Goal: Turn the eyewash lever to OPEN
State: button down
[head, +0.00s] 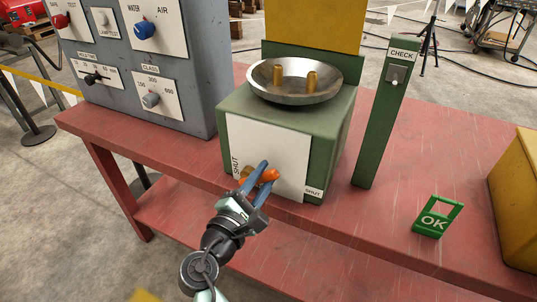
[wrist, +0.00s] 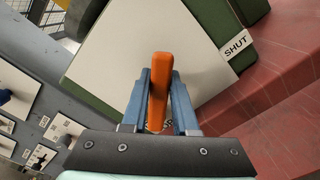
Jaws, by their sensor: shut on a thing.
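The eyewash is a green box with a white front plate (head: 275,145) and a steel bowl (head: 294,88) holding two brass nozzles on top. Its lever (head: 269,175) has an orange handle and a brass part at its left end; the handle points right, low on the plate. The orange handle also shows in the wrist view (wrist: 160,85), between two blue fingers. My gripper (head: 267,172) is shut on the handle.
A grey control panel (head: 180,85) with knobs stands to the left. A green CHECK post (head: 383,120) with a switch stands to the right. The bench front is clear.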

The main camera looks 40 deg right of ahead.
jog(key=w+r+n+p, duration=0.1)
jog(key=n+p, duration=0.1)
jog(key=r+n+p, duration=0.1)
jog(key=p, duration=0.1)
jog(key=shift+w+a+r+n+p, duration=0.15)
jog(key=shift+w+a+n+p, duration=0.15)
jog(key=shift+w+a+n, duration=0.1)
jog(key=shift+w+a+r+n+p, duration=0.2)
jog(key=shift+w+n+p, duration=0.3)
jog(key=shift+n+p, duration=0.4)
jog(key=n+p, duration=0.1)
jog(key=w+n+p, duration=0.1)
jog(key=n, duration=0.1)
jog(key=shift+w+a+r, duration=0.1)
jog(key=shift+w+a, duration=0.2)
jog(key=shift+a, duration=0.05)
jog(key=shift+w+a+n+p, duration=0.2)
jog(key=shift+w+n+p, duration=0.3)
jog(key=shift+n, duration=0.3)
jog(key=c, duration=0.7)
grip_release()
jog(key=v, duration=1.3)
